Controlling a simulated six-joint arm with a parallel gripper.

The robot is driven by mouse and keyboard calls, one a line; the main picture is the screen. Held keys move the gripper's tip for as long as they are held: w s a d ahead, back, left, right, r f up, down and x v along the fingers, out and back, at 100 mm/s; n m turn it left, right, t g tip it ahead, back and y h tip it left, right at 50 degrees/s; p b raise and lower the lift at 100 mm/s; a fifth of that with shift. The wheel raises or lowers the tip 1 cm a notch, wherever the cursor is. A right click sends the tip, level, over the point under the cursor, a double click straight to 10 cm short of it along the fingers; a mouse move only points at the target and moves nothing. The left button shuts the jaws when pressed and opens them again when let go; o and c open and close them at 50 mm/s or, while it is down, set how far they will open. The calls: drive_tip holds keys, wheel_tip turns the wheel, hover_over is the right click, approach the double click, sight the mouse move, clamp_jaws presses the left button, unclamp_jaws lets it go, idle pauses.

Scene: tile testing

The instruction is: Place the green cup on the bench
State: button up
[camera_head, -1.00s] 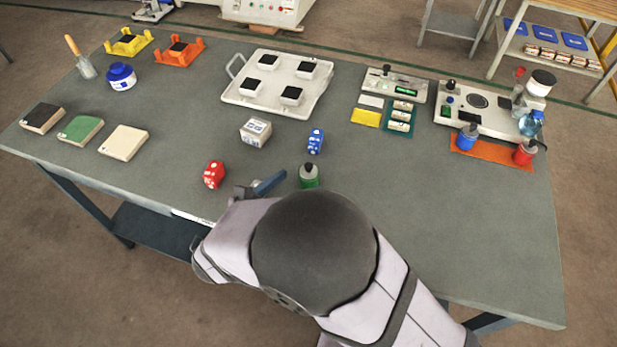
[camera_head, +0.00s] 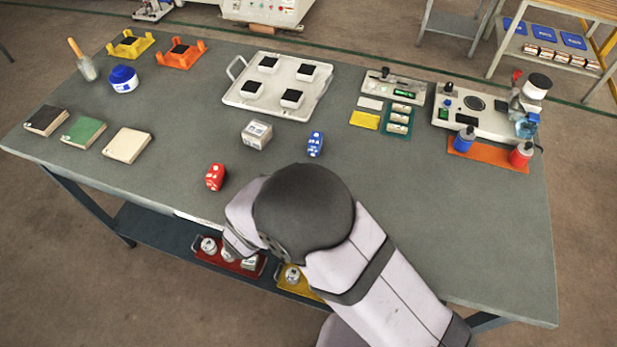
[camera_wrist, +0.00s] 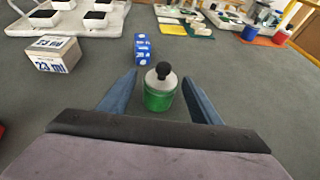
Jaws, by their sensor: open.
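The green cup (camera_wrist: 159,98) stands upright on the bench (camera_wrist: 225,75) in the wrist view, with a grey upper part and a dark round knob on top. My gripper (camera_wrist: 160,80) is open, its blue fingers at the left and right of the cup. The cup is between them, with a gap visible on each side. In the head view my arm hides the cup and the fingers; the grey bench top (camera_head: 440,220) shows around it.
A blue dice-like block (camera_wrist: 143,48) stands just beyond the cup, with a white box (camera_wrist: 50,54) to the left. A red dice-like block (camera_head: 215,177) lies left of my arm. Trays with small items sit on the lower shelf.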

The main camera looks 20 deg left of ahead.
drive_tip(key=shift+w+f, duration=0.15)
drive_tip(key=shift+w, duration=0.1)
drive_tip(key=shift+c, duration=0.6)
drive_tip(key=c, duration=1.2)
wheel_tip(320, 180, up, 10)
drive_tip(key=shift+r+b, duration=0.1)
drive_tip(key=shift+b, duration=0.5)
drive_tip(key=shift+r+p, duration=1.35)
drive_tip(key=shift+p, duration=0.05)
drive_tip(key=shift+f, duration=0.1)
